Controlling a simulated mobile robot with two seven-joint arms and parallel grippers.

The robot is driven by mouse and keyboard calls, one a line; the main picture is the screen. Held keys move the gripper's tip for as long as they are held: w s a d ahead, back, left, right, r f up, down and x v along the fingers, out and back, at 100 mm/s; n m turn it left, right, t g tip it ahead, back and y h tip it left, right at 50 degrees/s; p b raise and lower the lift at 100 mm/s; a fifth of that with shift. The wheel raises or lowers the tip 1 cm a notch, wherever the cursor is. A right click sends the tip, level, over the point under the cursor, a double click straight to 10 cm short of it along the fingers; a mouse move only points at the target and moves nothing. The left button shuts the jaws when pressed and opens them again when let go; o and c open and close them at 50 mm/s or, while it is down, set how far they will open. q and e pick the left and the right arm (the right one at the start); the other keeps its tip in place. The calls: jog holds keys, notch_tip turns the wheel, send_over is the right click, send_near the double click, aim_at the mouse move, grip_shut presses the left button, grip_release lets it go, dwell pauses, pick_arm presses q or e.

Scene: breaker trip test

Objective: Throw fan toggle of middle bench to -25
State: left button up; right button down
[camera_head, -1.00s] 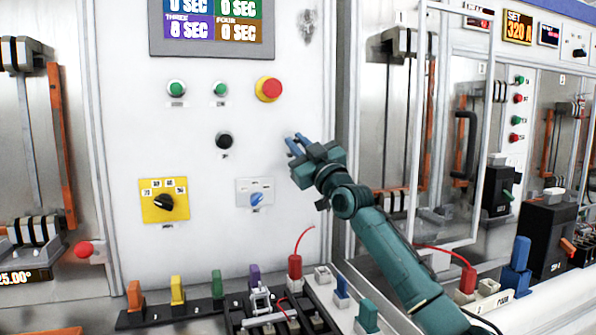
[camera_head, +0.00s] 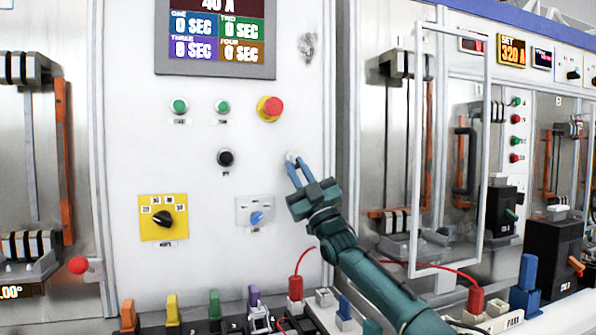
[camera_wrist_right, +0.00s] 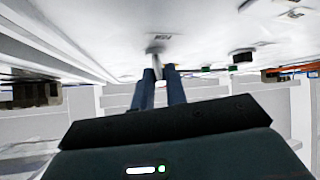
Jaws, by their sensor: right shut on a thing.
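A small pale toggle lever (camera_head: 290,156) sticks out of the white panel of the middle bench (camera_head: 120,120), right of the black knob. My right gripper (camera_head: 294,166) is shut on it, its blue fingers pointing up at the panel. In the right wrist view the grey lever (camera_wrist_right: 154,50) stands between the fingertips, beside a small label too blurred to read. The fingertips partly hide the lever, so I cannot read its angle. My left gripper is not in view.
The panel also holds a red button (camera_head: 270,108), two green buttons, the black knob (camera_head: 226,158), a yellow dial plate (camera_head: 163,217) and a blue selector (camera_head: 256,218). Coloured plugs and red cables line the lower edge. A framed clear door (camera_head: 483,150) stands to the right.

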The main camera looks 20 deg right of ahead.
jog(key=shift+d, duration=0.1)
jog(key=c, duration=1.4)
grip_release()
jog(key=shift+c, duration=0.2)
jog(key=shift+s+f, duration=0.2)
jog(key=shift+f, duration=0.2)
pick_arm(q)
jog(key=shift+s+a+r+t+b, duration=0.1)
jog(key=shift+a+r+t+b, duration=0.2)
jog(key=shift+b, duration=0.55)
pick_arm(e)
jog(key=s+d, duration=0.2)
jog(key=s, duration=0.4)
jog(key=s+d+f, duration=0.1)
jog(key=s+d, duration=0.2)
jog(key=s, duration=0.3)
jog(key=shift+s+d+f, duration=0.2)
jog(key=shift+s+d, duration=0.05)
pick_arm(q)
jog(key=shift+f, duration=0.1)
